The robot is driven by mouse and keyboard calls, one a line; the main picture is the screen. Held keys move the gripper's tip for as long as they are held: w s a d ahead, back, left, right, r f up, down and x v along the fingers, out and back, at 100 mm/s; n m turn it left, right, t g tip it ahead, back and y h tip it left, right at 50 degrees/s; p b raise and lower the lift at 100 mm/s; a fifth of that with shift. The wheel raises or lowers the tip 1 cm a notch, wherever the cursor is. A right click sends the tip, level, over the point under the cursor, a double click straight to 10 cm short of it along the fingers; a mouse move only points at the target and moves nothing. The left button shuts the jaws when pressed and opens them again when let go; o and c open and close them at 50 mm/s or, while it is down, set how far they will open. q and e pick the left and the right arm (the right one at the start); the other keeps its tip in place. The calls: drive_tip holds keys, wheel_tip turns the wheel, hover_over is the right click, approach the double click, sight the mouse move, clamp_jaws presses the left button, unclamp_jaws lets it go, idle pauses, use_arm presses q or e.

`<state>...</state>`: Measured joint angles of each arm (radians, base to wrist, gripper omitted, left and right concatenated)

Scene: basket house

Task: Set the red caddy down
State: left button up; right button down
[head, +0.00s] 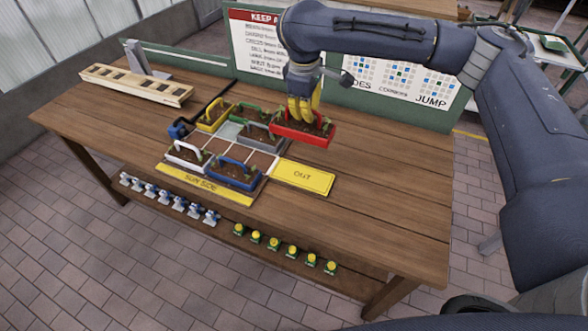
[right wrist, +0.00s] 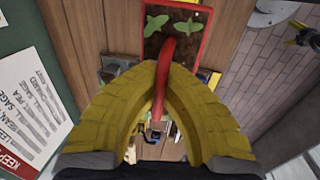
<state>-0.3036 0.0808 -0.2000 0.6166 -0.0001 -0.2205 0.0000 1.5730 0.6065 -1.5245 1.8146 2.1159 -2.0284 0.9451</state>
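The red caddy (head: 318,139) is a long red box with green seedlings in dark soil. It is at the back right of the divided planter grid, and I cannot tell whether its base touches anything. My right gripper (head: 301,116) has yellow fingers closed around its red handle from above. In the right wrist view the handle (right wrist: 164,85) passes between the fingertips (right wrist: 164,68), and the box (right wrist: 208,38) lies beyond them. My left gripper is not in view.
The grid holds caddies with yellow, green, grey, white and blue (head: 236,181) handles. A yellow "OUT" plate (head: 303,177) lies at its right, and a "SUN SIDE" strip (head: 205,186) at its front. The table's right part (head: 390,190) is bare. Boards (head: 262,45) stand behind.

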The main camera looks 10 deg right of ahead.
sight(304, 138)
wheel_tip(304, 138, down, 19)
drive_tip(key=shift+d+r, duration=0.1)
drive_tip(key=shift+d, duration=0.05)
idle(0.6)
drive_tip(key=c, duration=2.1)
unclamp_jaws()
drive_tip(key=o, duration=0.5)
drive_tip(key=r, duration=0.4)
drive_tip(key=s+r, duration=0.1)
drive_tip(key=r, duration=0.3)
drive_tip(key=a+r, duration=0.1)
drive_tip(key=r, duration=0.3)
drive_tip(key=shift+s, duration=0.25)
